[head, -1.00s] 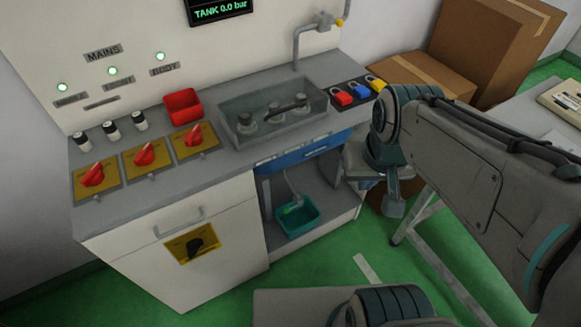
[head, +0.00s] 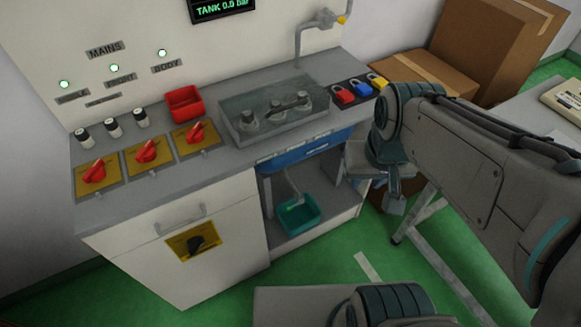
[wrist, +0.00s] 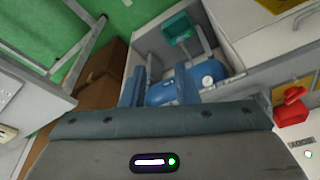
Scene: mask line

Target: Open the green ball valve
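A small green part (head: 293,208), possibly the green ball valve's handle, shows at the end of a thin pipe above a teal bin (head: 301,222), in the open bay under the counter. It is too small to tell its handle position. In the wrist view the teal bin (wrist: 179,28) shows at the top, and no valve handle is clear. My gripper (wrist: 160,88) is open and empty, its two fingers apart. A blue tank (wrist: 180,88) lies beyond the fingers, between me and the bin. In the head view my gripper (head: 395,201) hangs right of the bay, apart from the valve.
The counter (head: 232,160) carries red rotary handles (head: 146,151), a red tray (head: 185,104), a cover box (head: 274,110) and coloured padlocks (head: 343,96). Cardboard boxes (head: 485,50) stand behind my arm. A table leg (head: 425,210) stands right of the bay.

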